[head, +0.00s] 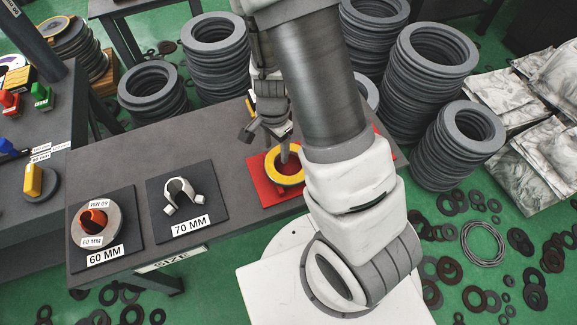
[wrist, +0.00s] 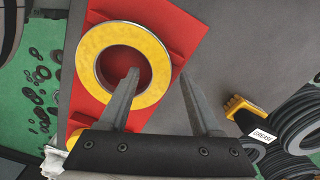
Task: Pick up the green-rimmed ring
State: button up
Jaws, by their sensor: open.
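I see no ring with a green rim in either view. A yellow-rimmed ring (head: 287,180) with a grey inner edge lies flat on a red plate (head: 266,193) on the dark table; it also shows in the wrist view (wrist: 97,40). My gripper (wrist: 158,75) is open, with its fingers pointing at this ring. In the wrist view one finger overlaps the ring's hole and the other lies just outside its right rim. I cannot tell whether they touch it. In the head view my arm hides part of the red plate.
A grey ring (head: 114,221) sits on the 60 MM plate, and a white notched piece (head: 181,197) on the 70 MM plate. Tall stacks of dark rings (head: 431,70) stand behind the table. A yellow-and-black item (wrist: 240,107) labelled GREASE lies right of the gripper.

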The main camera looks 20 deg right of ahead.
jog(key=shift+f, duration=0.1)
jog(key=shift+c, duration=0.3)
grip_shut()
dwell(1.1)
